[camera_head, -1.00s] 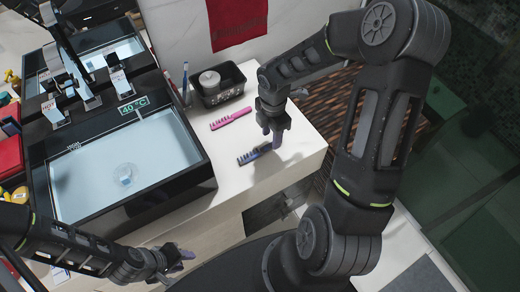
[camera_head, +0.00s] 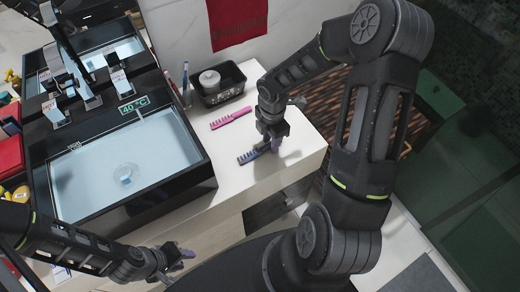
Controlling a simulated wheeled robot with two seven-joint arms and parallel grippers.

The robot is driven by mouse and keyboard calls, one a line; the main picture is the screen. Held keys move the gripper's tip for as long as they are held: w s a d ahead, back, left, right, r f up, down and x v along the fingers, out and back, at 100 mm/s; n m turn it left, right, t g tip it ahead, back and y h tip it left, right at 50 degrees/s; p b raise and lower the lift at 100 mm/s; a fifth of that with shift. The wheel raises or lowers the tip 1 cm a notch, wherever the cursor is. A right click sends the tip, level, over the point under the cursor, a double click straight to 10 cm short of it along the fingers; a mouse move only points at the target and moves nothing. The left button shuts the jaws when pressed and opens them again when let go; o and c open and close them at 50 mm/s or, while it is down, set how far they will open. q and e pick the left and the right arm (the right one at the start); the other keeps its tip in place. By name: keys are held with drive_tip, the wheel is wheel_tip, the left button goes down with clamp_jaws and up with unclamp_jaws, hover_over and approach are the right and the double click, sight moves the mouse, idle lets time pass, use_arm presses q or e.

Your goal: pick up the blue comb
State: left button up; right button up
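The blue comb (camera_head: 248,156) lies on the white counter (camera_head: 222,187), right of the near sink. Its toothed end shows; its right end is hidden by my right gripper. My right gripper (camera_head: 275,147) points down at the comb's right end, very close to it or touching it. I cannot tell whether its fingers are open or closed around the comb. My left gripper (camera_head: 184,260) is low at the front, below the near sink and away from the comb. Its fingertips are small and its opening is unclear.
A pink comb (camera_head: 231,118) lies behind the blue one. A black basket (camera_head: 222,86) with a white roll stands at the back of the counter. The near black-rimmed sink (camera_head: 125,165) holds water. The counter's right front corner is clear.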

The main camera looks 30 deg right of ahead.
clamp_jaws()
drive_tip(key=shift+r, duration=0.1)
idle(0.4)
wheel_tip(320, 180, up, 10)
idle(0.4)
idle(0.5)
